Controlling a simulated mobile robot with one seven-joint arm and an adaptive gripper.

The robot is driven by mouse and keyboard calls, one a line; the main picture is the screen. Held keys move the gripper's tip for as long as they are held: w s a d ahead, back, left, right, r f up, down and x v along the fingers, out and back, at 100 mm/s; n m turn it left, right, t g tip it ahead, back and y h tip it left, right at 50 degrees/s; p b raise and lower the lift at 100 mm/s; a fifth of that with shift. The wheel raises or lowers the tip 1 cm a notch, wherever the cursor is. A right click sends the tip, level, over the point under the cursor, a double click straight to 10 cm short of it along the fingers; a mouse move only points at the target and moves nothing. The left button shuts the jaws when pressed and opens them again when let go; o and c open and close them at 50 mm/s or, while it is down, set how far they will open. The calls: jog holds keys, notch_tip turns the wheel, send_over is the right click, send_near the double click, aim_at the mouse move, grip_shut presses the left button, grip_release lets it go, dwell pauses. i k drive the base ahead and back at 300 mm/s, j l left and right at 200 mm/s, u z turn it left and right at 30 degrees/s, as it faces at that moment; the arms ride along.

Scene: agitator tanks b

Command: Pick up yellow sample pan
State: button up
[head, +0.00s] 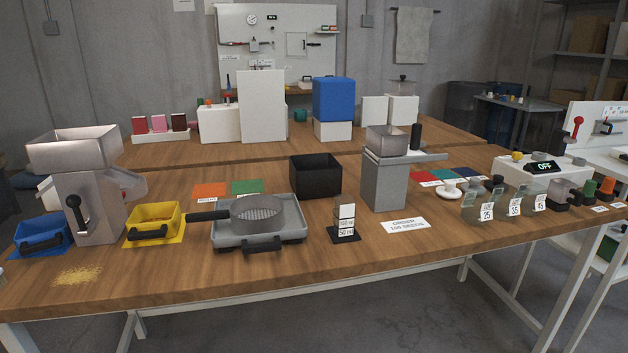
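The yellow sample pan (172,231) is an open, square pan with a black handle (150,234) on its front side. It stands on the wooden bench, left of centre, and holds some brownish material. It sits between the grey mill on its left and a grey tray with a round sieve on its right. My gripper is not in the head view, so I cannot see its state or its place.
A blue pan (41,248) stands left of the grey mill (88,185). The sieve's black handle (208,215) reaches toward the yellow pan above the grey tray (290,235). Spilled grain (78,276) lies at the front left. The bench in front of the yellow pan is clear.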

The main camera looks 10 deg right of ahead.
aim_at(154, 225)
jog(key=u, duration=0.3)
jog(key=i+l+u, duration=0.1)
jog(key=u, duration=0.3)
jog(key=i+l+u, duration=0.2)
jog(key=u, duration=0.2)
jog(key=i+l+u, duration=0.15)
jog(key=u, duration=0.25)
